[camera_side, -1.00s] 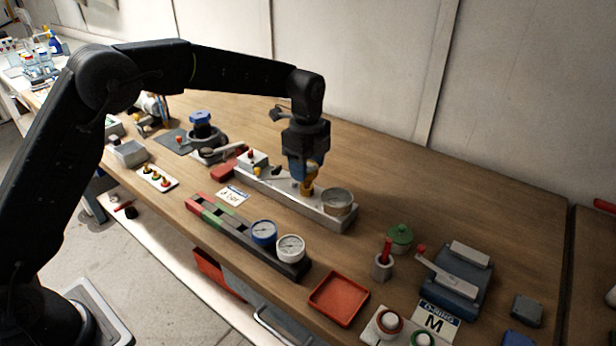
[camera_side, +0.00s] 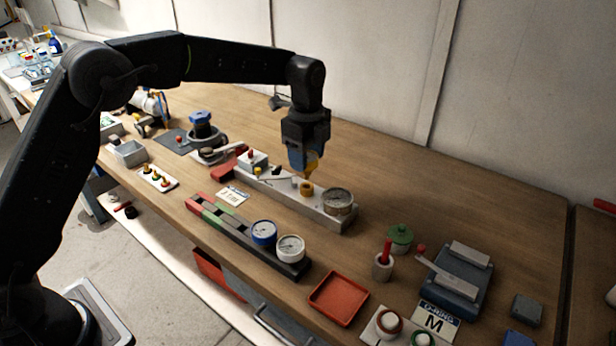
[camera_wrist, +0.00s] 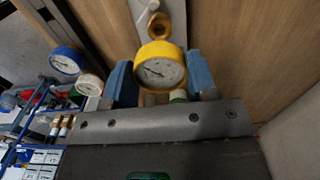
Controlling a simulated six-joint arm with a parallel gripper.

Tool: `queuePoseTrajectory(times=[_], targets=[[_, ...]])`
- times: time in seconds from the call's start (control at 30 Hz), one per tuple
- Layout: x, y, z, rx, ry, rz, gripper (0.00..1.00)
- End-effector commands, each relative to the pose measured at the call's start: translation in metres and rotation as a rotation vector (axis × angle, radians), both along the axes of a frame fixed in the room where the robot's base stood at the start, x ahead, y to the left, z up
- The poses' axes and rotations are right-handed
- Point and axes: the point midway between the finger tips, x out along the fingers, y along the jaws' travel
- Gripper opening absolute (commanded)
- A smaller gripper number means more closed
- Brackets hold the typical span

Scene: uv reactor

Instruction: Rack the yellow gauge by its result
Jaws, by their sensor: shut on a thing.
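The yellow gauge (camera_wrist: 160,66), with a white dial, is between the blue fingers of my gripper (camera_wrist: 162,82) in the wrist view. In the side view my gripper (camera_side: 309,170) is shut on it, and only a bit of yellow (camera_side: 312,163) shows. It is held above the grey test block (camera_side: 285,194), apart from the brass port (camera_side: 306,189) there. The rack (camera_side: 232,225), with red, green and dark sections, lies in front of the block. A blue gauge (camera_side: 263,233) and a white gauge (camera_side: 290,248) stand at its dark right end. The dial reading is too small to tell.
A larger gauge (camera_side: 337,201) sits on the block's right end. A card (camera_side: 233,196) lies between block and rack. A red tray (camera_side: 338,298) is right of the rack. A green-lidded pot (camera_side: 400,237) and a red-handled tool (camera_side: 385,258) stand farther right.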

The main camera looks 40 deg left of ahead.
Motion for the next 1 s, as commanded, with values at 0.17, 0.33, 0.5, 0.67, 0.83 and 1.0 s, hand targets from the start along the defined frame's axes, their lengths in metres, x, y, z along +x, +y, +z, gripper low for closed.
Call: queuePoseTrajectory(times=[0.17, 0.33, 0.5, 0.67, 0.83, 1.0], targets=[[0.000, 0.000, 0.009, 0.000, -0.001, 0.000, 0.31], [0.000, 0.000, 0.010, 0.000, 0.000, 0.000, 0.31], [0.000, 0.000, 0.012, 0.000, -0.001, 0.000, 0.31], [0.000, 0.000, 0.029, -0.001, -0.004, 0.000, 0.31], [0.000, 0.000, 0.058, -0.001, -0.005, 0.000, 0.31], [-0.006, 0.009, 0.074, 0.000, 0.001, 0.003, 0.31]])
